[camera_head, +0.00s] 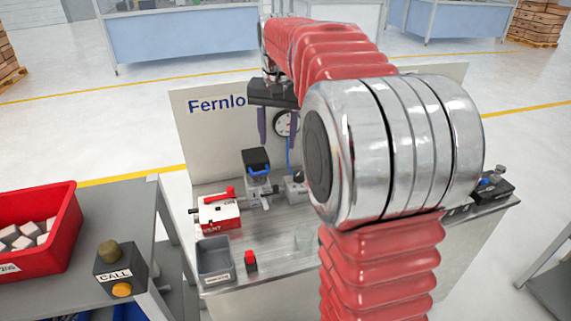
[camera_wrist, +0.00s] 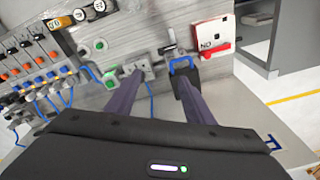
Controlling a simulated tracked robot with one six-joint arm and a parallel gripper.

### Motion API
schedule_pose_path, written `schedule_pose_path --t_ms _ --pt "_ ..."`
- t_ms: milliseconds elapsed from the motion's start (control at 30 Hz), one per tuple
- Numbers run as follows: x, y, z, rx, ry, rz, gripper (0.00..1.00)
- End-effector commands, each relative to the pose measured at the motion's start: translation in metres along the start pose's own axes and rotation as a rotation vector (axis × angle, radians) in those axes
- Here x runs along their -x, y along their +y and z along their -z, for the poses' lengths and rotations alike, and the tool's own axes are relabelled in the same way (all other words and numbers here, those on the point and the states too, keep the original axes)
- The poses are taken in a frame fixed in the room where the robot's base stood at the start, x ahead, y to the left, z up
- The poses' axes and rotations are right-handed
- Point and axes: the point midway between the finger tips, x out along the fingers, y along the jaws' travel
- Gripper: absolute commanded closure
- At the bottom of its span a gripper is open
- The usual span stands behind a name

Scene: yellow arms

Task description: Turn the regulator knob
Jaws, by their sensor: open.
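The regulator has a black knob (camera_head: 256,158) with a blue ring below it, on a grey body on the bench, left of centre in the head view. In the wrist view its blue ring (camera_wrist: 181,63) shows close to the tip of the right finger, which overlaps the dark knob top. My gripper (camera_head: 276,138) points down with its two fingers apart and nothing between them. In the head view it is above and slightly right of the knob. In the wrist view my gripper (camera_wrist: 160,88) has the knob toward its right finger, not centred. Contact cannot be told.
A pressure gauge (camera_head: 284,123) is on the panel behind my gripper. A white box with a red lever (camera_head: 219,211) is left of the regulator. A grey bin (camera_head: 215,262) and a red-topped part (camera_head: 251,261) stand in front. My arm hides the bench's right middle.

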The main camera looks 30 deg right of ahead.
Motion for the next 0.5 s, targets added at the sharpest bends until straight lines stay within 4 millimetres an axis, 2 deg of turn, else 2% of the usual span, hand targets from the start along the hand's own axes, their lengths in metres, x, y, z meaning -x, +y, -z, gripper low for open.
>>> schedule_pose_path --t_ms 33,300,500 --pt "-0.007 0.004 0.014 -0.029 -0.014 -0.008 0.52" --pt "-0.040 0.028 0.072 -0.175 -0.079 -0.043 0.52" --pt "-0.060 0.044 0.099 -0.251 -0.112 -0.062 0.52"
